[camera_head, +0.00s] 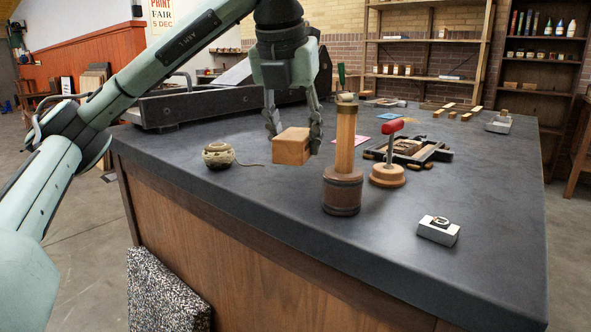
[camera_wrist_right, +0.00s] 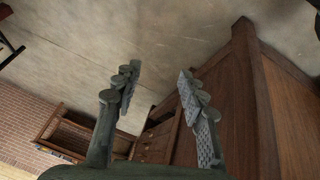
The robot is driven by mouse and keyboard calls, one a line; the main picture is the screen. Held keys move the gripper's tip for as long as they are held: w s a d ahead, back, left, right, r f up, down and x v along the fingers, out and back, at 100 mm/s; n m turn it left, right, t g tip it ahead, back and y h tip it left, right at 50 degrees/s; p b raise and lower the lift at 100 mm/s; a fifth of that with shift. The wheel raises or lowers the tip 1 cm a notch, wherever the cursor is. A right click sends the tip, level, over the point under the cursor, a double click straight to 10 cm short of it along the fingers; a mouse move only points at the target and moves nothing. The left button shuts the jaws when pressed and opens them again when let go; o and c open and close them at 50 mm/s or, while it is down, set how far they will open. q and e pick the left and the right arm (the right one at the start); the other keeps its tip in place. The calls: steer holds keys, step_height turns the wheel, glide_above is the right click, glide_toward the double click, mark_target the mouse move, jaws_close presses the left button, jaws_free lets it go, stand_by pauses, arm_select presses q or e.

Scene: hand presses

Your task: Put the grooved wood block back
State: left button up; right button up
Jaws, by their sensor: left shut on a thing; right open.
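The wood block (camera_head: 291,146) is light brown and box-shaped. In the head view it is between the fingers of my left gripper (camera_head: 294,138), which is shut on it. The block appears just above the dark worktop (camera_head: 270,205), left of the wooden cylinder; I cannot tell whether it touches the surface. Its groove does not show clearly from here. My right gripper (camera_wrist_right: 157,97) shows in the right wrist view, open and empty, over the floor beside a brown wooden cabinet side (camera_wrist_right: 240,100). It is not in the head view.
A ball of twine (camera_head: 218,156) lies left of the block. A wooden cylinder on a dark base (camera_head: 343,190) stands close on the right, then a red-handled tool (camera_head: 388,172) on a round base. A small metal block (camera_head: 438,230) sits near the front right. The front worktop is mostly clear.

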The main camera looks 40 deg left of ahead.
mark_target(295, 161)
arm_select(q)
steer(key=shift+f, duration=0.7)
step_height(295, 161, down, 3)
arm_select(e)
steer(key=shift+w+a+r+t+y, duration=0.25)
steer(key=shift+w+a+t, duration=0.2)
steer(key=shift+w, duration=0.2)
steer(key=shift+w+a+r+t+y, duration=0.15)
steer(key=shift+w+a+r+t, duration=0.15)
steer(key=shift+w+a, duration=0.3)
steer(key=shift+f, duration=0.1)
arm_select(q)
steer(key=shift+b, duration=0.3)
steer(key=o, duration=1.3)
steer(key=shift+o, duration=0.2)
arm_select(e)
steer(key=shift+w+a, duration=0.2)
steer(key=shift+w, duration=0.05)
